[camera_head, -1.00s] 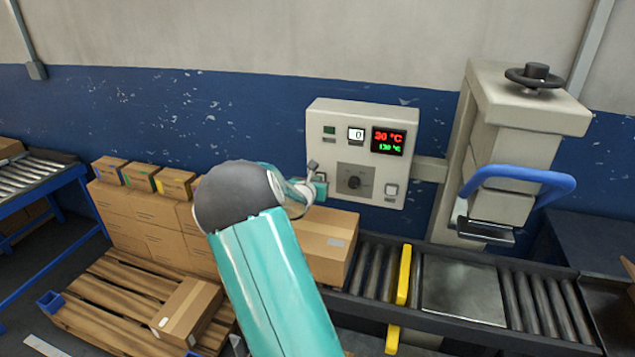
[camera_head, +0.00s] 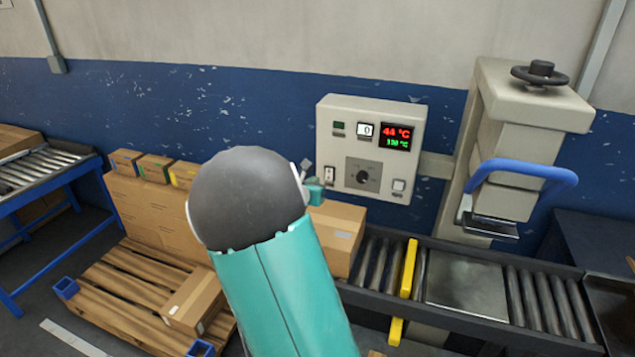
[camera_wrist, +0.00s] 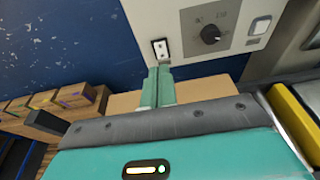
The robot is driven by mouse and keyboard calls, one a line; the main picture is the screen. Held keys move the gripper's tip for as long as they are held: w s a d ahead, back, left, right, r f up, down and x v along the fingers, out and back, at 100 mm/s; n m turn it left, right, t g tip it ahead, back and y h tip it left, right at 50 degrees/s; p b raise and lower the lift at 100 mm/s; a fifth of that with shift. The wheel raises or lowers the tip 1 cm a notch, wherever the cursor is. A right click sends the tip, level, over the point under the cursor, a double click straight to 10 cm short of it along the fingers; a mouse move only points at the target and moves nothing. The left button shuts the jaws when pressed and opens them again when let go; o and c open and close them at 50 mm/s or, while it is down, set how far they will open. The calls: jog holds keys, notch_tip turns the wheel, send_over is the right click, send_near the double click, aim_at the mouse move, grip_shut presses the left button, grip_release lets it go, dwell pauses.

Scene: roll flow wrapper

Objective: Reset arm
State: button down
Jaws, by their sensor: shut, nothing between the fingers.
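My teal arm with a dark grey joint rises at the lower middle of the head view. My gripper (camera_head: 313,187) shows small beside that joint, left of the control panel (camera_head: 372,109). In the wrist view my gripper (camera_wrist: 157,84) has its two teal fingers together, with nothing seen between them. The fingertips are just below the white rocker switch (camera_wrist: 161,49) of the panel; they look apart from it. The switch also shows uncovered in the head view (camera_head: 329,175). The panel reads 44 °C in red above a green figure, perhaps 130 °C.
A cardboard box (camera_head: 342,232) sits on the roller conveyor (camera_head: 375,265) below the panel. A yellow bar (camera_head: 408,268) crosses the conveyor. A press with a blue handle (camera_head: 525,170) stands at right. Stacked boxes (camera_head: 150,210) and a pallet (camera_head: 120,285) are at left.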

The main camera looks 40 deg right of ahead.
jog(key=shift+s+a+r, duration=0.1)
jog(key=shift+s+a, duration=0.05)
jog(key=shift+a, duration=0.1)
dwell(0.4)
